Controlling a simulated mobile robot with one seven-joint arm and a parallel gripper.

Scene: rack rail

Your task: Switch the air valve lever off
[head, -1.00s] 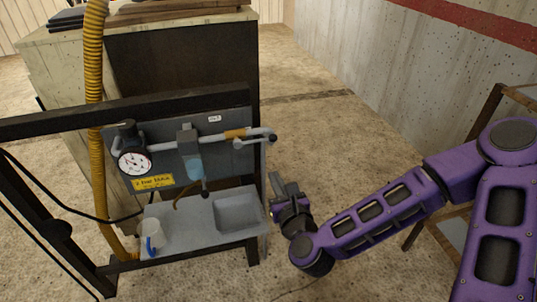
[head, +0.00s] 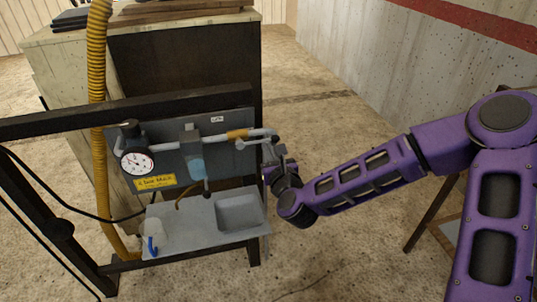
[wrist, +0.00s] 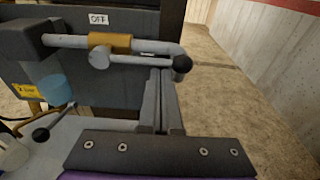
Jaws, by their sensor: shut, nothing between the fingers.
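The air valve has a grey body and an orange collar on a grey pipe, at the panel's right in the head view. Its grey lever (wrist: 140,61) points right, roughly along the pipe, and ends in a black knob (wrist: 182,64). The lever also shows in the head view (head: 256,142). My gripper (head: 278,148) is at the panel's right edge, by the lever's end. In the wrist view, my gripper's fingers (wrist: 162,76) are shut and empty, with their tips just below the lever beside the knob. I cannot tell whether they touch it.
An OFF label (wrist: 97,19) is above the valve. A pressure gauge (head: 137,162) and blue-bowled filter (head: 196,168) are to the left. The floor to the right is open.

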